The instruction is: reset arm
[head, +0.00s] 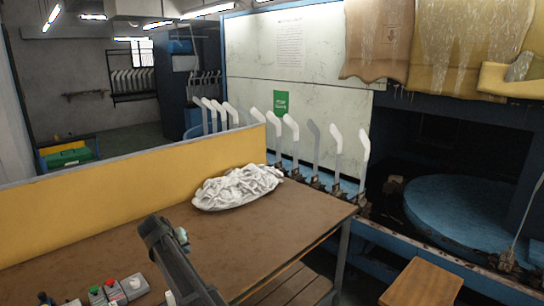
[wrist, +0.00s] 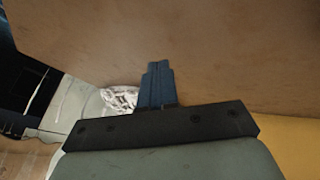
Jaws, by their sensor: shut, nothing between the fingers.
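My gripper (wrist: 158,66) shows in the wrist view with its two dark fingers pressed together and nothing between them. It is over the brown table top (wrist: 200,45). In the head view, a dark part of my arm rises from the bottom edge over the table (head: 250,222); the fingertips cannot be made out there. A pile of white socks (head: 238,186) lies at the table's back right, apart from my arm. Part of the pile also shows beside the fingers in the wrist view (wrist: 118,96).
A yellow panel (head: 120,192) runs along the table's back edge. Several upright sock boards (head: 338,150) stand behind it. A control box with buttons (head: 118,290) sits at the front left. A wooden stool (head: 422,284) and a round blue platform (head: 465,212) are at right.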

